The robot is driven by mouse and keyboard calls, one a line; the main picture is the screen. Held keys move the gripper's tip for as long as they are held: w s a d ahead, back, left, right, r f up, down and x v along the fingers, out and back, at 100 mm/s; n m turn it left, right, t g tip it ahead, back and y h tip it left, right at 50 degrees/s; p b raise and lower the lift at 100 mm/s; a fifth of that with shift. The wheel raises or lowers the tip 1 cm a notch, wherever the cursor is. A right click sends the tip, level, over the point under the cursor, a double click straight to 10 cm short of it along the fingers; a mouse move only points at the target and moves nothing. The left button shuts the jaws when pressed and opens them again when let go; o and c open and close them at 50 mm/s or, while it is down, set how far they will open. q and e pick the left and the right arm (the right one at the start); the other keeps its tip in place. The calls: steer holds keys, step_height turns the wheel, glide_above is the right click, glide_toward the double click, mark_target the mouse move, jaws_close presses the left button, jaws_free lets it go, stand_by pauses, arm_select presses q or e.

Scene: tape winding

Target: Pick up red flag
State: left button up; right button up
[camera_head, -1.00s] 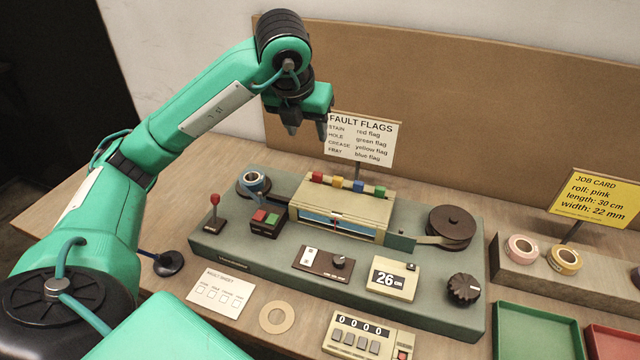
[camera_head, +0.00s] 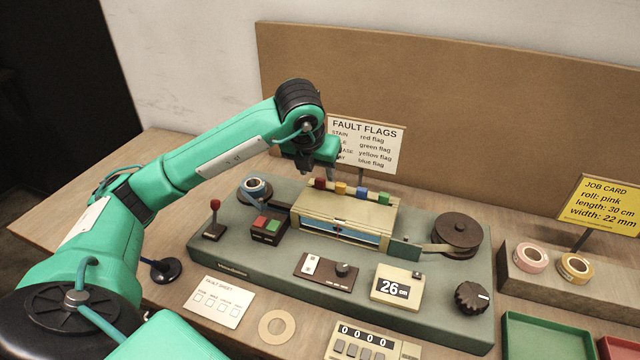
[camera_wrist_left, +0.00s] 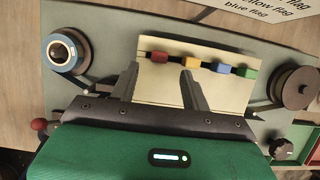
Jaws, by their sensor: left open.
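The red flag (camera_head: 320,184) is a small red block at the left end of a row on top of the cream box (camera_head: 345,208). It also shows in the left wrist view (camera_wrist_left: 160,57), between my two fingers in the picture. Yellow, blue and green flags (camera_head: 382,198) sit to its right in the same row. My left gripper (camera_head: 319,172) is open and empty, just above the red flag, pointing down. In the left wrist view its fingers (camera_wrist_left: 160,80) are spread to either side of the red flag. My right gripper is not in view.
The fault flags sign (camera_head: 375,145) stands close behind the box. A blue tape roll (camera_head: 255,188) lies on the machine to the left, and a dark reel (camera_head: 457,233) to the right. A red-knobbed lever (camera_head: 214,206) stands at the machine's left end.

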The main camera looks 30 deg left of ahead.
mark_target(319, 180)
arm_select(q)
steer(key=x, duration=0.3)
steer(key=shift+w+a+f+p, duration=0.15)
steer(key=shift+w+f+p, duration=0.1)
steer(key=shift+w+p, duration=0.1)
steer(key=shift+w+f, duration=0.1)
steer(key=shift+f, duration=0.4)
jaws_close()
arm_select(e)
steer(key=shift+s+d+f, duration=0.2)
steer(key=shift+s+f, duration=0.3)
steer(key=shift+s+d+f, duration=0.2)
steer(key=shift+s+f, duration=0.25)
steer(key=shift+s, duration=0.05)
